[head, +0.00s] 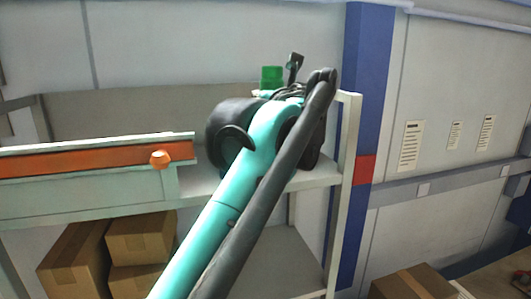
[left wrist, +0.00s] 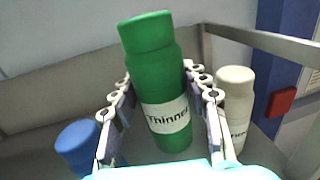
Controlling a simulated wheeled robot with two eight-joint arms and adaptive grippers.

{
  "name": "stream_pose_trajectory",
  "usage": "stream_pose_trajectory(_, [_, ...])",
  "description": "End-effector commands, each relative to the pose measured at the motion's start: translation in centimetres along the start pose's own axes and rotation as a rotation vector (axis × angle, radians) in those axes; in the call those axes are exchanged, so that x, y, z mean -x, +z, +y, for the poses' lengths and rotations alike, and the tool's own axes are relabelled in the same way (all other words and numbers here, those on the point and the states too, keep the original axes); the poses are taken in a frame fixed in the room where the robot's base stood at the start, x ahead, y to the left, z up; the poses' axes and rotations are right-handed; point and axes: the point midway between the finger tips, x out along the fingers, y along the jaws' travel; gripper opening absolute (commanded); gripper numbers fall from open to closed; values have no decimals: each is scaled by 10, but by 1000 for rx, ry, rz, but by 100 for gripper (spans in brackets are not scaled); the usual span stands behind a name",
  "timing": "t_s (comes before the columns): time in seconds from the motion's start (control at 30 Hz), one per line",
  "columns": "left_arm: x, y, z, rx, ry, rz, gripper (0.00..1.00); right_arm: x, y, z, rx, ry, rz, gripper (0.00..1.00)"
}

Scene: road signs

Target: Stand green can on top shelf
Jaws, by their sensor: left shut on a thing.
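The green can (left wrist: 165,90), with a white "Thinner" label, is upright but slightly tilted in the left wrist view, between the fingers of my left gripper (left wrist: 162,112). The gripper is shut on it. In the head view only the can's green top (head: 271,76) shows above my left gripper (head: 283,90), at the shelf unit's right end. My arm hides the rest. The shelf surface (head: 312,178) shows beside the arm. I cannot tell whether the can's base touches it. My right gripper is in neither view.
In the left wrist view a blue can (left wrist: 78,145) stands left of the green can and a white can (left wrist: 236,100) stands close on the right. An orange bar (head: 90,158) crosses the shelf's left front. Cardboard boxes (head: 140,240) sit below.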

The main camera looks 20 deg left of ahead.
Motion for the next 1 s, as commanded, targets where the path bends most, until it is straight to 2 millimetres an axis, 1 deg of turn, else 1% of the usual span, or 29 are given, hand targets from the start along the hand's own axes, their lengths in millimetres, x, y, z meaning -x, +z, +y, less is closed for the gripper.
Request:
stream_pose_trajectory(0.1, [1,-22,0,0,-1,0,0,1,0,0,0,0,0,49])
stream_pose_trajectory(0.2, [1,-38,0,-1,-1,0,0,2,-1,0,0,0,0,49])
stream_pose_trajectory(0.37, [0,-53,0,0,0,0,0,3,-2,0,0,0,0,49])
stream_pose_trajectory(0.5, [0,-74,0,-1,0,0,0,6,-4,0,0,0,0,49])
stream_pose_trajectory(0.6, [0,-86,0,-1,0,-1,0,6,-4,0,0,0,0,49])
stream_pose_trajectory(0.7, [1,-90,0,-1,-1,-1,0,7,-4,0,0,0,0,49])
stream_pose_trajectory(1.0, [0,-93,0,-1,0,0,0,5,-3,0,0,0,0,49])
